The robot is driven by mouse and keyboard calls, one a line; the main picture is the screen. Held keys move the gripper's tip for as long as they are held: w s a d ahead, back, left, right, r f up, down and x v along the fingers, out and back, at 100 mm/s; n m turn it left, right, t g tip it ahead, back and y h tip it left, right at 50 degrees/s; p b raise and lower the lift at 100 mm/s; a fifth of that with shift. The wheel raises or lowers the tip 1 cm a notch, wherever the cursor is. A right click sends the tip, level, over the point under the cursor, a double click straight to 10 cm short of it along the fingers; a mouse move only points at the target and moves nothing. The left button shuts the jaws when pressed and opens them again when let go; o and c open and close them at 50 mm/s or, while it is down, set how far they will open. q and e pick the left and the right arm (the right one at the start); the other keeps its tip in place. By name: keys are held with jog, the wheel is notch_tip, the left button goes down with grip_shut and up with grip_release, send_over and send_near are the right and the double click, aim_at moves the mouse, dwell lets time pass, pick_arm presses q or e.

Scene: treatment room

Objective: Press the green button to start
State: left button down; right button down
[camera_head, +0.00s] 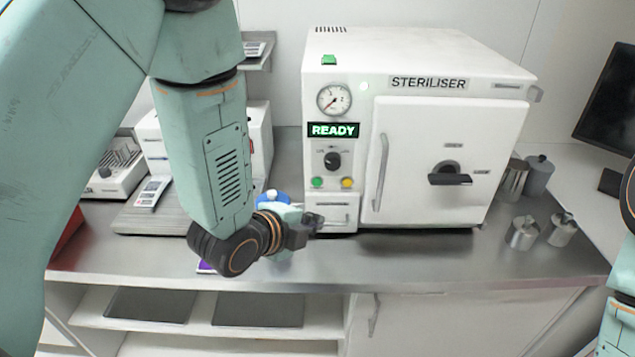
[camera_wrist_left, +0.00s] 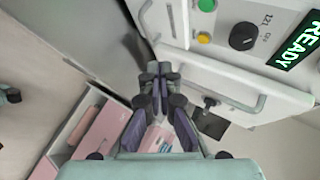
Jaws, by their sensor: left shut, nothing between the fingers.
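The white steriliser (camera_head: 450,52) stands on the steel counter with its door closed. The round green button (camera_head: 317,183) is low on its front panel, left of a yellow button (camera_head: 347,183) and below a black dial (camera_head: 332,160). The green button also shows at the top of the left wrist view (camera_wrist_left: 207,5). The display (camera_head: 333,130) reads READY. My left gripper (camera_head: 314,224) is shut and empty, in front of the small drawer, below the green button and apart from it. Its closed fingers show in the wrist view (camera_wrist_left: 158,70). My right gripper is out of view.
The door handle (camera_head: 380,172) and black lever (camera_head: 450,179) stick out. Metal canisters (camera_head: 522,232) stand at the right.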

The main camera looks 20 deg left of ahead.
aim_at(317, 182)
pick_arm(q)
jog(key=w+a, duration=0.2)
jog(key=w, duration=0.6)
jog(key=shift+r, duration=0.15)
jog(key=shift+w+a, duration=0.15)
jog(key=shift+w, duration=0.1)
jog(key=shift+s, duration=0.2)
jog(key=shift+w, duration=0.15)
dwell(0.4)
dwell(0.5)
